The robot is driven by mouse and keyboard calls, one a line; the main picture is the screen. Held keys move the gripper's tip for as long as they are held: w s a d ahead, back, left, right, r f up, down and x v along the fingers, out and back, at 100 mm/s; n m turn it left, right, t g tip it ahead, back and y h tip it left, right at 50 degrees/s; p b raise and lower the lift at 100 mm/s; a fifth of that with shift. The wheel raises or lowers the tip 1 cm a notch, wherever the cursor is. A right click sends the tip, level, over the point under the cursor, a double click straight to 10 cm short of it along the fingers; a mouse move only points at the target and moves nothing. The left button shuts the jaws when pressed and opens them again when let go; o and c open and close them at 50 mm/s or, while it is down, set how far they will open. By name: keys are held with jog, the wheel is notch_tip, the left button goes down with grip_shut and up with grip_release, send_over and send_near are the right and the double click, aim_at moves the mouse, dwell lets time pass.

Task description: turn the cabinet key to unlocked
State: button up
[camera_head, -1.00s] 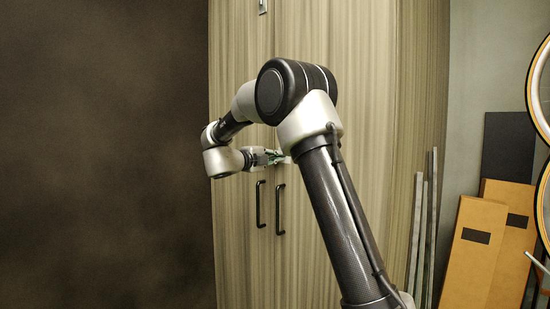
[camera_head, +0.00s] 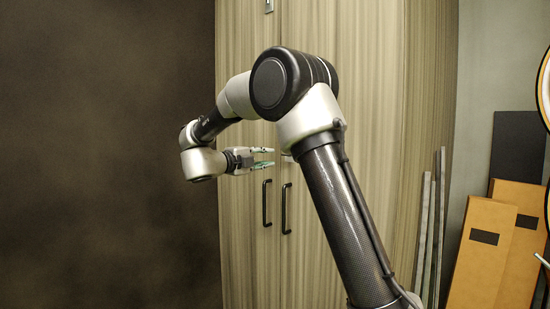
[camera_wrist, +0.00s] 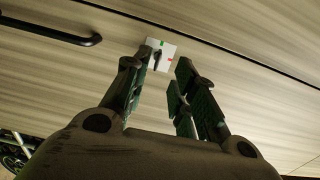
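The cabinet (camera_head: 345,60) has wood-grain doors, seen upright in the head view and turned on its side in the wrist view. A small white lock plate (camera_wrist: 168,62) with a dark key (camera_wrist: 157,58) is on the door, with one red and one green mark. The key lies lengthwise roughly toward the green mark, but its exact angle is hard to tell. My gripper (camera_head: 267,159) is open and empty, pointing at the plate (camera_head: 287,158) from its left in the head view. In the wrist view the plate shows beyond and between the fingers, apparently apart from them.
Two black door handles (camera_head: 286,208) (camera_head: 267,203) hang below the lock; one handle (camera_wrist: 50,30) also shows in the wrist view. A dark wall (camera_head: 105,150) is at left. Brown boxes (camera_head: 483,250) and grey bars (camera_head: 430,240) stand at right.

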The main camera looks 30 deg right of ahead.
jog(key=shift+v, duration=1.65)
